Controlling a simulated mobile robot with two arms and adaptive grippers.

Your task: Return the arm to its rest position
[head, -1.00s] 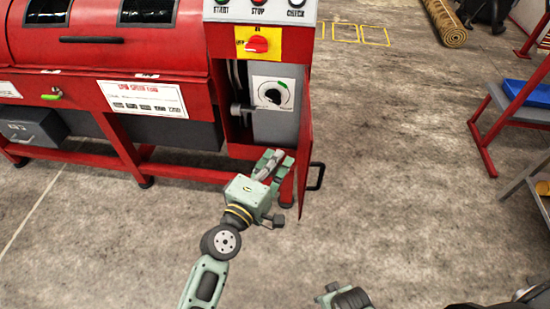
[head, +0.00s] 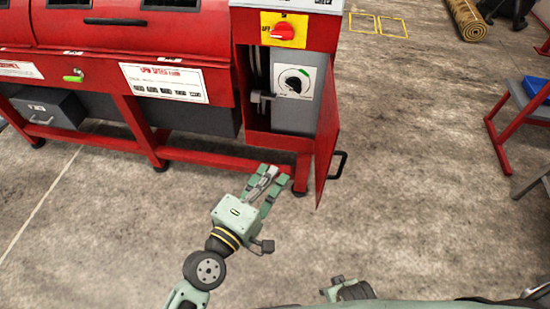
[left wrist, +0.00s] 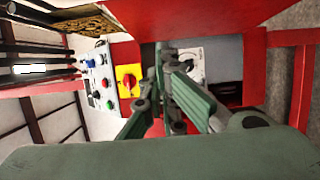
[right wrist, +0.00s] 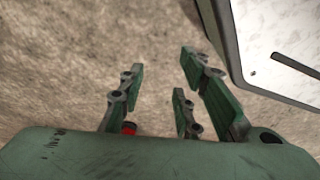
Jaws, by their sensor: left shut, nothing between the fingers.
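My left gripper (head: 265,180) is shut and empty in the head view, over the concrete floor in front of the red machine (head: 180,35). It is apart from the open cabinet (head: 247,110) with its dial (head: 293,82). In the left wrist view the left gripper (left wrist: 165,60) points toward the machine's panel, and its fingers cover part of the cabinet. My right gripper (right wrist: 160,70) is open and empty above the floor in the right wrist view. Only a small part of my right arm shows at the bottom of the head view.
The cabinet's open door (head: 328,140), with a black handle (head: 338,165), sticks out right of my left gripper. A red switch (head: 282,32) sits above. A rolled rug (head: 466,20) lies far back. A red-framed stand (head: 500,130) is at right. Floor between is clear.

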